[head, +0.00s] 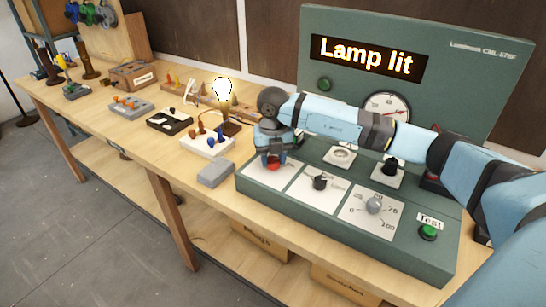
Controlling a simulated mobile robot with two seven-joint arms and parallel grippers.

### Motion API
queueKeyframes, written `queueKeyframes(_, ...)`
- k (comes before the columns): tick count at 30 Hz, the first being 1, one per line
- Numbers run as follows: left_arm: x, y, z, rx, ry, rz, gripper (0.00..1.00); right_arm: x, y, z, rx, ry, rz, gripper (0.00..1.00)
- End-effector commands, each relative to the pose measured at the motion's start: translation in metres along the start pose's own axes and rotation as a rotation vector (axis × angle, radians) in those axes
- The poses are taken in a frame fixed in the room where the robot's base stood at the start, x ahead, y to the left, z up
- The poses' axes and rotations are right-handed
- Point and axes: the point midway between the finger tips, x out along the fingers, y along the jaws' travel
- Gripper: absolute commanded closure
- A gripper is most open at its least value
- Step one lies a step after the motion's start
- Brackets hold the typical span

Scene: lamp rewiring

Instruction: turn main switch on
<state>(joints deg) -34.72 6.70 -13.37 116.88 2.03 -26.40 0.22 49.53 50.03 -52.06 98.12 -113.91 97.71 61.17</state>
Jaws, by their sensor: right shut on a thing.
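The green control console (330,225) stands on the right of the bench. A red knob (273,166), which I take to be the main switch, sits on its leftmost white plate. My right gripper (274,160) points down at it and is shut on it, hiding most of it. The display (366,58) on the upright panel reads "Lamp lit". The lamp bulb (223,91) on the bench glows brightly. My left gripper is out of view.
A black knob (320,183), a grey dial (374,205) and a green Test button (428,232) are right of the red knob. A grey box (215,173) lies left of the console. Several terminal blocks line the wooden bench (134,142).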

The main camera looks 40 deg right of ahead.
Motion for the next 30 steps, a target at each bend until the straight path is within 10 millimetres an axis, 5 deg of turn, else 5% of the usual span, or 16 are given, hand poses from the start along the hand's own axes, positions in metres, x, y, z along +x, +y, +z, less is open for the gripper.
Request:
queueKeyframes(11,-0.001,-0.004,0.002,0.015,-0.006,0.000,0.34,-0.002,0.000,0.001,0.006,-0.003,0.001,0.84)
queueKeyframes(12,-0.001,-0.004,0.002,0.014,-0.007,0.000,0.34,-0.002,0.000,0.001,0.006,-0.003,0.001,0.54)
queueKeyframes(15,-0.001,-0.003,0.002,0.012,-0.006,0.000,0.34,-0.001,0.000,0.001,0.005,-0.003,0.001,0.35)
queueKeyframes(24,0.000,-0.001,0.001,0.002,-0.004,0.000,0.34,-0.003,0.000,0.001,0.004,-0.002,0.001,0.35)
queueKeyframes(30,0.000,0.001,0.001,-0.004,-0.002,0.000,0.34,-0.029,0.000,0.001,0.004,-0.004,0.002,0.35)
